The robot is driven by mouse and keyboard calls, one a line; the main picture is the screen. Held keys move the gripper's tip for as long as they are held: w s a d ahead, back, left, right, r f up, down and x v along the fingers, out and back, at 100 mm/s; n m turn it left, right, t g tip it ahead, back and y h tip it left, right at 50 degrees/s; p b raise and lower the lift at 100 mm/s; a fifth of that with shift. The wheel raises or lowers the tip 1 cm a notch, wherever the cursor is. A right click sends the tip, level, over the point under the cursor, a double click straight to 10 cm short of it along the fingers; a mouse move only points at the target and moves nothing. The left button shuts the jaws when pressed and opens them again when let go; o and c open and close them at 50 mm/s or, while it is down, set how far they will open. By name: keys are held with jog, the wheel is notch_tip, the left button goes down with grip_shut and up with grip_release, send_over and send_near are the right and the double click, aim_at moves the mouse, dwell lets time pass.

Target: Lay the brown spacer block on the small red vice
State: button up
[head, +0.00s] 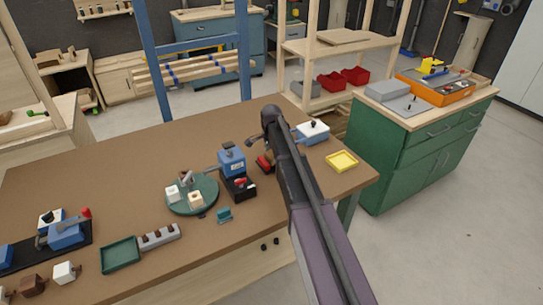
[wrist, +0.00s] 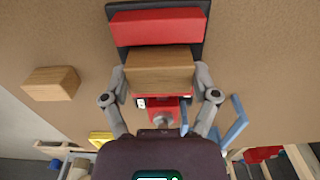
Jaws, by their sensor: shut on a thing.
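My gripper (wrist: 160,75) is shut on the brown spacer block (wrist: 160,68), with one finger at each end of it. The small red vice (wrist: 157,27) has a red jaw on a dark base beyond the block in the wrist view, and more of its red body (wrist: 163,112) shows on the near side. The block covers the middle of the vice. I cannot tell whether it touches the vice or hangs just above it. In the head view my arm hides the block and most of the red vice (head: 264,163).
Another wooden block (wrist: 50,84) lies on the brown bench, left in the wrist view. In the head view a blue vice (head: 231,160), a green round plate (head: 182,203) with white blocks, a blue-white box (head: 313,132) and a yellow tray (head: 342,161) stand nearby.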

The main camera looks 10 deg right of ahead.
jog(key=shift+a+f+b, duration=0.1)
jog(key=shift+f+b, duration=0.35)
jog(key=shift+f, duration=0.05)
jog(key=o, duration=0.9)
jog(key=shift+r+p, duration=3)
jog(key=shift+r, duration=0.05)
jog(key=s+n, duration=0.4)
jog(key=s, duration=0.5)
jog(key=s+n, duration=0.5)
jog(key=s, duration=0.5)
jog(key=s+r+n+p, duration=0.1)
jog(key=s+n, duration=0.4)
jog(key=s, duration=0.5)
jog(key=shift+s, duration=0.1)
